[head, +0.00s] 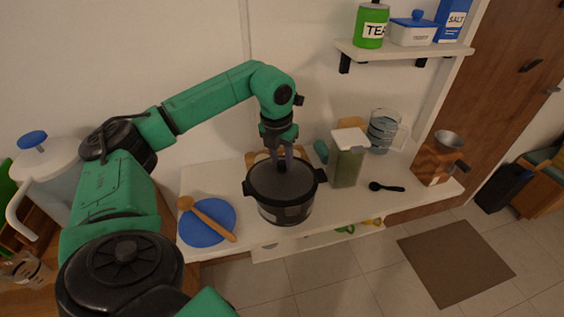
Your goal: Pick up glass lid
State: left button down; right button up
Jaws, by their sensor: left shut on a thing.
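The glass lid (262,185) is a dark round disc with a rim, lying on or just above the black pot (285,212) on the white counter. I cannot tell whether a gap separates lid and pot. My left gripper (283,163) comes down from above and is shut on the lid's knob at its middle. The knob is mostly hidden by the fingers. My right gripper is not in view.
A blue plate (204,229) with a wooden spoon (211,217) lies left of the pot. A green-filled container (346,163), black spoon (387,187), glass jug (383,133) and wooden grinder (436,160) stand to the right. A wall shelf (405,52) holds tins above.

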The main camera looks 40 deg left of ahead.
pick_arm(q)
notch_tip(320, 180, up, 20)
jog(key=p, duration=0.5)
jog(key=m+h, duration=0.1)
jog(key=m, duration=0.3)
send_over(283, 160)
jog(key=shift+t, duration=0.4)
jog(key=x, duration=0.4)
jog(key=s+x, duration=0.1)
jog(key=x, duration=0.3)
jog(key=s+p+x, duration=0.1)
jog(key=x, duration=0.3)
jog(key=shift+s+a+f, duration=0.15)
jog(key=shift+a+f, duration=0.05)
jog(key=shift+s+a+f+m, duration=0.1)
jog(key=shift+f+m, duration=0.2)
jog(key=shift+f, duration=0.2)
jog(key=b+x, duration=0.3)
jog(key=s+b+x, duration=0.1)
jog(key=b+x, duration=0.2)
jog(key=shift+s+a+f+b, duration=0.15)
jog(key=shift+f+b, duration=0.15)
jog(key=shift+f, duration=0.15)
jog(key=shift+f+b, duration=0.4)
jog(key=shift+f, duration=0.2)
jog(key=shift+c, duration=2.2)
grip_release()
